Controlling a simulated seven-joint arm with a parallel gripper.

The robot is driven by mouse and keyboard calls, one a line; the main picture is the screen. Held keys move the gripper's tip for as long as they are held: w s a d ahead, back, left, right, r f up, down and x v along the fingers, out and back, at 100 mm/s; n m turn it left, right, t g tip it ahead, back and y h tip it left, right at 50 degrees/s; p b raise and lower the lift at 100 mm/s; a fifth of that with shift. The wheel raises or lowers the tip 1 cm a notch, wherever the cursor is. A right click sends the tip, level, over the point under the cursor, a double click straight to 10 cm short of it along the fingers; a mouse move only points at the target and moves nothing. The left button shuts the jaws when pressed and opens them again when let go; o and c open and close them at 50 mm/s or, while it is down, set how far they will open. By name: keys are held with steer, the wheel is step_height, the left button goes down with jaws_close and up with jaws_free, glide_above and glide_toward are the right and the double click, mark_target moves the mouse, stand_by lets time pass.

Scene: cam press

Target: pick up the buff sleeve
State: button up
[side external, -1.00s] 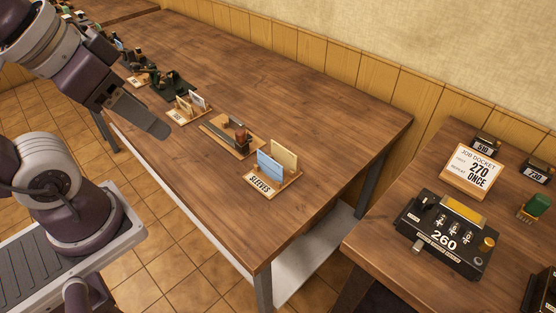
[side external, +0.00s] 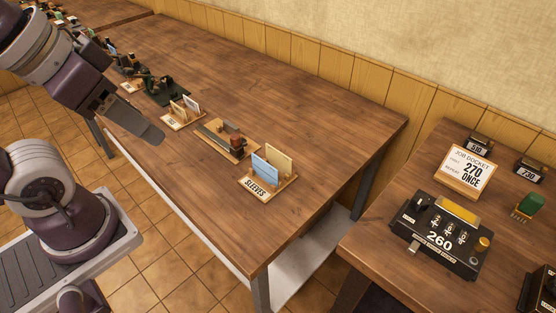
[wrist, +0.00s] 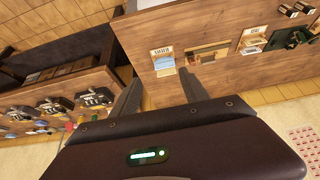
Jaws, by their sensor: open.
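The buff sleeve (side external: 279,158) stands upright in a small wooden rack (side external: 287,186) labelled SLEEVES, near the right end of the long table. A blue sleeve (side external: 264,169) stands in front of it and hides part of it. My gripper (side external: 150,133) is raised to the left of the rack, well apart from it, and holds nothing. In the wrist view my gripper (wrist: 161,78) has its two fingers spread wide. The blue sleeve (wrist: 165,63) shows beyond them, small; I cannot make out the buff sleeve clearly there.
A wooden tray with a stamp (side external: 226,141) and another card rack (side external: 183,113) stand left of the sleeves. A second table at right holds a black counter (side external: 440,235) reading 260 and a job docket (side external: 468,171). The long table's back half is clear.

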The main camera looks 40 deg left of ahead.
steer(key=c, duration=0.5)
steer(key=n+g, duration=0.5)
steer(key=n, duration=1.2)
glide_above(278, 151)
step_height(278, 151, down, 18)
steer(key=shift+n+g, duration=0.3)
steer(key=shift+n, duration=0.2)
step_height(278, 151, down, 8)
steer(key=shift+f, duration=0.25)
